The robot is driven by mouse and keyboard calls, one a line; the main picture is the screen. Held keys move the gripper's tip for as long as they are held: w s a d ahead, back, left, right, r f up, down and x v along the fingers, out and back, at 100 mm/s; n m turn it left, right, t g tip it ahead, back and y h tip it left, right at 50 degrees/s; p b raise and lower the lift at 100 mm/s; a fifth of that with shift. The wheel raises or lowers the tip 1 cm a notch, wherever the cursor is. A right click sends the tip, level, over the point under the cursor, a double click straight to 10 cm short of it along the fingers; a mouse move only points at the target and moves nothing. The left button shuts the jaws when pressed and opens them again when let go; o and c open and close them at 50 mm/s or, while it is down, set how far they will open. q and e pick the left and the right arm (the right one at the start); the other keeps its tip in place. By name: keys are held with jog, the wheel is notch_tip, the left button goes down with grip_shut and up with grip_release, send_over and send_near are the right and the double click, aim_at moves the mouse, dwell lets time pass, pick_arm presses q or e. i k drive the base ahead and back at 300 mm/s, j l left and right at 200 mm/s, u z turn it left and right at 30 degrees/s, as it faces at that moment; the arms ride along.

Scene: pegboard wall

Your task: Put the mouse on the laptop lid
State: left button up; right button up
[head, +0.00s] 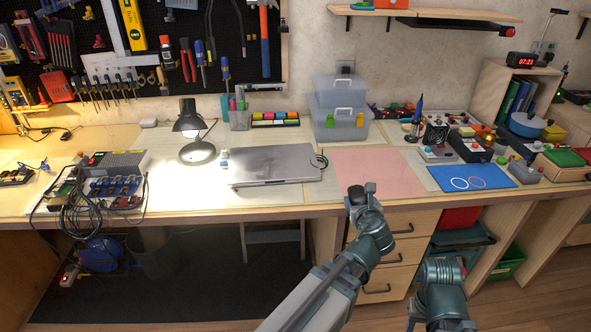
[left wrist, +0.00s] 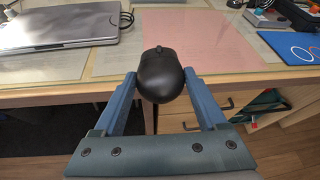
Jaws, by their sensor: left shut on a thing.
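The laptop (head: 272,163) is closed, its grey lid facing up, on the bench left of the pink mat. Part of its lid shows in the left wrist view (left wrist: 70,25). My left gripper (head: 358,197) is in front of the bench's front edge, right of the laptop and near the pink mat. In the left wrist view its two blue fingers (left wrist: 160,88) are closed on the sides of a black mouse (left wrist: 162,75). The mouse is held clear of the bench. My right arm shows at the lower right, but its gripper's jaws cannot be made out.
The pink mat (head: 380,172) is bare. A black cable loop (head: 320,162) is at the laptop's right end.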

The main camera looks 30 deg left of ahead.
aim_at(272, 161)
jog(key=j, duration=0.5)
jog(key=k+j, duration=0.15)
jog(key=j, duration=0.85)
jog(key=k+u, duration=0.05)
